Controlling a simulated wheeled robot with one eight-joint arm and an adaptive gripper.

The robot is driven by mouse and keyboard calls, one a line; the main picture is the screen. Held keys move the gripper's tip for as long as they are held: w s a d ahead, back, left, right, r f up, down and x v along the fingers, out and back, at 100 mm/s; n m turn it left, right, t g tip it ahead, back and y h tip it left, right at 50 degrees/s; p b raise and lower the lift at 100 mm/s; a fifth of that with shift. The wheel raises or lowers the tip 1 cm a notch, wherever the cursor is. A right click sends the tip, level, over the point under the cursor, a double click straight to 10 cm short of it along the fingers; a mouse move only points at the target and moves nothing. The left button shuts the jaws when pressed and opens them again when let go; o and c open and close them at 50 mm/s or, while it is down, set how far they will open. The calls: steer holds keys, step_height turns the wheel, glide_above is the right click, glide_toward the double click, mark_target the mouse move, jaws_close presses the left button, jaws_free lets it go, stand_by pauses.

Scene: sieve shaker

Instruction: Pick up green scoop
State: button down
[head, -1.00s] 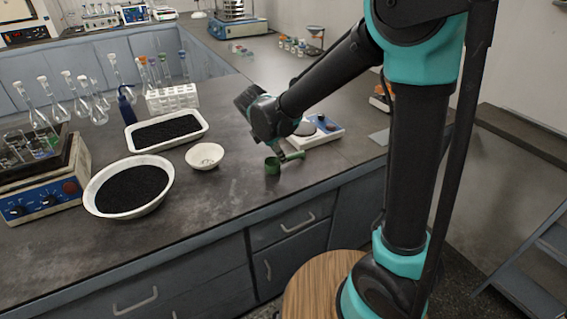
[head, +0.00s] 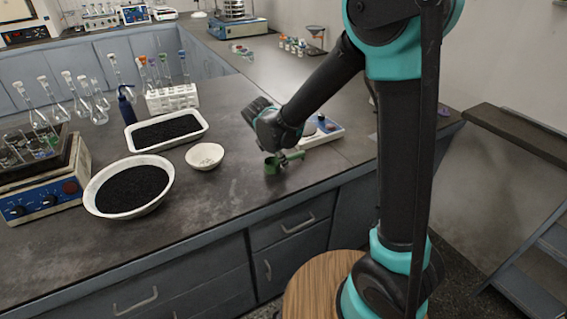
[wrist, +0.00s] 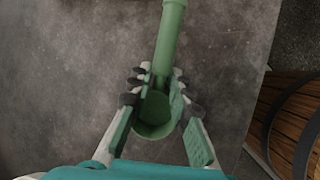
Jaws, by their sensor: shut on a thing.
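The green scoop (head: 272,166) is at the front part of the dark bench, its handle pointing right in the head view. In the wrist view the green scoop (wrist: 168,45) has its handle running up and its round cup lower, between my fingers. My gripper (wrist: 157,82) is shut on the scoop, with a finger on each side. In the head view my gripper (head: 282,152) is low over the bench and partly hidden by my own wrist. I cannot tell whether the scoop touches the bench.
A small white bowl (head: 204,156), a large bowl of black grains (head: 167,188) and a white tray of black grains (head: 204,131) stand to the left. A white device (head: 326,134) sits just behind my gripper. The bench front edge (head: 225,225) is close; bare bench lies between.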

stand_by(0.3)
step_height(320, 180, up, 20)
stand_by(0.5)
